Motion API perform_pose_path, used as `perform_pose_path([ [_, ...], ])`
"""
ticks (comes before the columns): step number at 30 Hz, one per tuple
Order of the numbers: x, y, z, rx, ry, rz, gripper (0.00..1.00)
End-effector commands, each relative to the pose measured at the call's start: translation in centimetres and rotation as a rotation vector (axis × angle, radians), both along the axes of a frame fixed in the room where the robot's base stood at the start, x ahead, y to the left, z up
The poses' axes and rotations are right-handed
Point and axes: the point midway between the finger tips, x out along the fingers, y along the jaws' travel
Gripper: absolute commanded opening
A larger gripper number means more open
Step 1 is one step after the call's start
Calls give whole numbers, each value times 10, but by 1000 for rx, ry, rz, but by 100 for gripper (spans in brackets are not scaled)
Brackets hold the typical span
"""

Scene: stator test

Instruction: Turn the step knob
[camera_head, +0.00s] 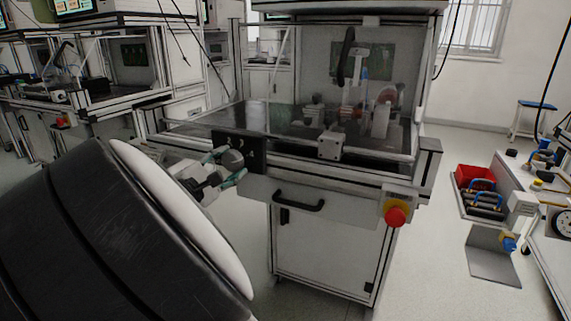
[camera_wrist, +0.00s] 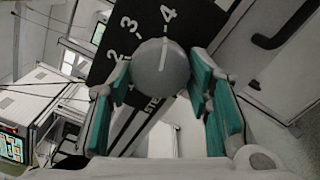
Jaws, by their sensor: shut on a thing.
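The step knob (camera_wrist: 160,66) is a round grey knob with a white pointer line, on a black panel (camera_wrist: 110,50) marked with white numbers 2, 3 and 4. In the wrist view its line points up, toward the 4. My gripper (camera_wrist: 162,85) has its teal-padded fingers on either side of the knob, shut on it. In the head view, my gripper (camera_head: 222,167) is at the black panel (camera_head: 250,150) on the front left of the test bench. The knob shows there only as a dark grey rounded shape (camera_head: 232,159), partly hidden by the fingers.
The test bench (camera_head: 330,238) has a black drawer handle (camera_head: 300,205) below the panel and a red emergency button (camera_head: 396,216) on yellow at the right. A clear-walled enclosure stands on top.

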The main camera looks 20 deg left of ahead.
Motion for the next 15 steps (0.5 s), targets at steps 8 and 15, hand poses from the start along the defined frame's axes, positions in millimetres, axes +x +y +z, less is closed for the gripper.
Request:
perform_pose_path([
  [8, -1, 0, -2, 1, 3, -1, 57],
  [15, -1, 0, -1, 0, 2, 0, 66],
])
